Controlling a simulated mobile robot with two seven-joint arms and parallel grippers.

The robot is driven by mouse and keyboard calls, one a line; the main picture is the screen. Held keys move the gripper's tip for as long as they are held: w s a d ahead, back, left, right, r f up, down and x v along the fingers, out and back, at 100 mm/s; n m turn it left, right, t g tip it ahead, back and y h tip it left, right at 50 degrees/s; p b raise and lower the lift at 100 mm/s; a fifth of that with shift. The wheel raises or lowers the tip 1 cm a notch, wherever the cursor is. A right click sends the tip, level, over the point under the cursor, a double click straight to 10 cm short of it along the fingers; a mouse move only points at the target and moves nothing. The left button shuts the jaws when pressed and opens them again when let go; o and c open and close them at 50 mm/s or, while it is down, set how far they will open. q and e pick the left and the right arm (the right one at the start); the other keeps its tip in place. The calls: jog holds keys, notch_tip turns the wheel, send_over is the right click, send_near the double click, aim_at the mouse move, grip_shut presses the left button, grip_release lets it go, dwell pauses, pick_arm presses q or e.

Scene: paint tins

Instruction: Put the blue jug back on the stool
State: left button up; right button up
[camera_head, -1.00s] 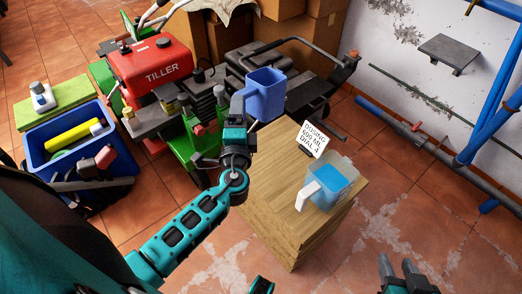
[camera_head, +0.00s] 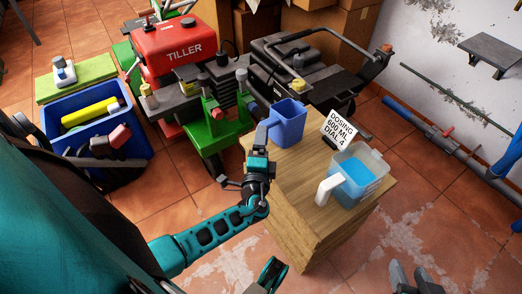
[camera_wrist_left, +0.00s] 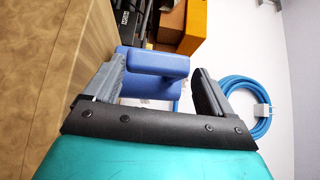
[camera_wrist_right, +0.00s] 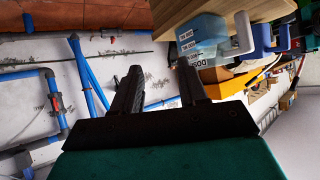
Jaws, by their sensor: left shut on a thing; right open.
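The blue jug (camera_head: 288,124) is upright at the far left part of the wooden stool (camera_head: 308,215) in the head view. Its base is at or just above the stool top; I cannot tell whether it touches. My left gripper (camera_head: 263,136) is shut on the jug's handle from the near left. In the left wrist view the jug's handle (camera_wrist_left: 160,64) sits between the fingers. My right gripper (camera_head: 408,276) is open and empty, low at the near right, apart from the stool. The right wrist view also shows the blue jug (camera_wrist_right: 262,38).
A clear measuring jug (camera_head: 370,190) with blue liquid and a white handle stands on the stool's right side. A dosing sign (camera_head: 340,130) stands behind it. The red tiller (camera_head: 172,50) and a blue crate (camera_head: 88,145) are to the left. Bare wood lies between the jugs.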

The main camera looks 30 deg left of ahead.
pick_arm(q)
jog(key=shift+f, duration=0.95)
jog(key=o, duration=1.2)
jog(key=shift+s+f, duration=0.1)
jog(key=shift+o, duration=1.4)
